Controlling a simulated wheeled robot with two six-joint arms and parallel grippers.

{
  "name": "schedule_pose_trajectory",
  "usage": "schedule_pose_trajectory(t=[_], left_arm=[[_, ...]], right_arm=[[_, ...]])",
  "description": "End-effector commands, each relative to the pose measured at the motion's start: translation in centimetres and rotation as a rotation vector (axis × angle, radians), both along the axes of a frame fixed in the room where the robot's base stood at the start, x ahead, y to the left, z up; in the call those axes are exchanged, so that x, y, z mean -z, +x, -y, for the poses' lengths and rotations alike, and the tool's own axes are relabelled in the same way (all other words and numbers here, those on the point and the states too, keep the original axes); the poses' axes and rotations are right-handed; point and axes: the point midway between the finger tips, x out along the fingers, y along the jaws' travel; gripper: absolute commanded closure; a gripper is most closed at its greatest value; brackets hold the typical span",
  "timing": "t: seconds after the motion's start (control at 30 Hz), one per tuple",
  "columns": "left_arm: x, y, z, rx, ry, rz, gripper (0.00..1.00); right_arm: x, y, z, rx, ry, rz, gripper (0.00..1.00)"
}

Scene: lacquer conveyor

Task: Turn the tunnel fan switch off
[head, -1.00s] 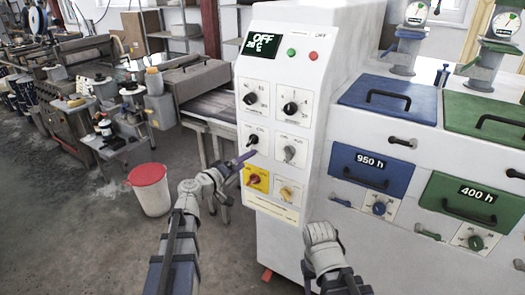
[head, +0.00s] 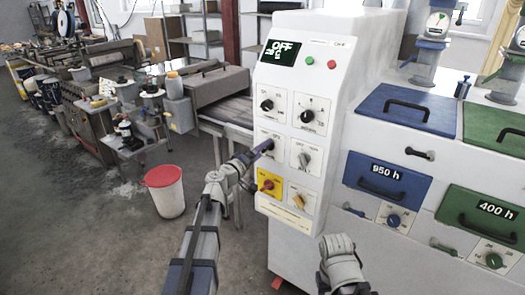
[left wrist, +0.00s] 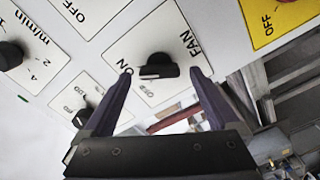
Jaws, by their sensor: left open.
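The tunnel fan switch (left wrist: 158,68) is a black knob on a white plate marked FAN, with ON at its left and OFF below it in the left wrist view. A white mark on the knob lies toward the ON side. My left gripper (left wrist: 161,80) is open, its purple fingers on either side of the knob; contact cannot be told. In the head view my left gripper (head: 263,150) reaches the white control panel (head: 262,92) from the left and partly covers the switch. My right wrist shows low in the head view, its fingers hidden.
Other knobs surround the switch: a black one above (head: 266,105), a grey one to the right (head: 304,159), and a red one on a yellow plate (head: 266,185) below. A display (head: 281,52) reads OFF. A red-topped bucket (head: 165,190) stands on the floor at left.

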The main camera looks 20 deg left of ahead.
Motion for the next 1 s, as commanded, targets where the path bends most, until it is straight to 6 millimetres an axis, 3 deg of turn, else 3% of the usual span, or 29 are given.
schedule_pose_trajectory(t=[0.33, 1.0], left_arm=[[0.00, 0.76, 0.34, 0.001, 0.000, 0.000, 0.07], [0.01, 0.74, 0.31, 0.000, 0.001, 0.000, 0.82]], right_arm=[[0.00, 0.00, 0.00, 0.000, 0.000, 0.000, 0.50], [0.00, 0.00, 0.00, 0.000, 0.000, 0.000, 0.50]])
